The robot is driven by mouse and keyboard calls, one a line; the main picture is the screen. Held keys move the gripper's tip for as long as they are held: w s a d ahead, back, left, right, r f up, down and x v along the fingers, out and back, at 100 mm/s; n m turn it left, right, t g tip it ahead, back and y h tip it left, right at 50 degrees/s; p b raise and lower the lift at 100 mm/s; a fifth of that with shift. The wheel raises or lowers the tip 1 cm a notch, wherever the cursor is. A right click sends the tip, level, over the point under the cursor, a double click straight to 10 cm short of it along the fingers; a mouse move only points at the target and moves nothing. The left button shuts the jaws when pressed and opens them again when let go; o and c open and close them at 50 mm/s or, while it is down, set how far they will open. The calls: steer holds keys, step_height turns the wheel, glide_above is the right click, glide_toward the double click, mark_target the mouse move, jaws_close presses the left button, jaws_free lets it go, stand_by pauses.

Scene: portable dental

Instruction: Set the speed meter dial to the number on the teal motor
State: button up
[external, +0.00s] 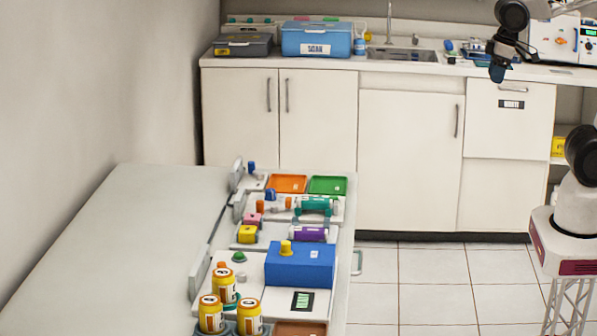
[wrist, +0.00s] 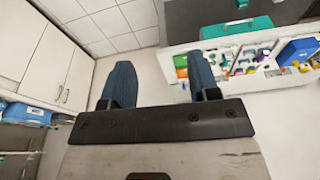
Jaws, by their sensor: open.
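The teal motor (external: 315,206) lies on the white panel on the table's right side, just below the green tray. Its number is too small to read. A blue box (external: 300,265) with a yellow knob (external: 286,248) on top stands nearer the camera. I take this knob to be the speed meter dial, but its marks cannot be read. My gripper (external: 499,72) is at the upper right, in front of the back counter and far from both. In the wrist view my two fingers are apart with nothing between them (wrist: 160,82); the blue box (wrist: 298,50) shows small at right.
A purple cylinder (external: 309,234), an orange tray (external: 287,184) and a green tray (external: 328,185) crowd the table's right side. Several yellow jars (external: 223,283) stand at the front. The table's left side (external: 120,250) is bare. A counter (external: 385,66) with a sink runs behind.

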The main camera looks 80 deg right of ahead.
steer(key=w+a+r+m, duration=0.2)
steer(key=w, duration=1.5)
steer(key=m+g, duration=0.3)
steer(key=m, duration=0.3)
glide_above(270, 190)
steer(key=f, duration=2.3)
steer(key=shift+s+d+f, duration=0.2)
steer(key=shift+f, duration=0.2)
steer(key=shift+w+a+f, duration=0.1)
steer(key=shift+w+f, duration=0.1)
steer(key=shift+f, duration=0.05)
steer(key=shift+f, duration=0.15)
steer(key=shift+f, duration=3.75)
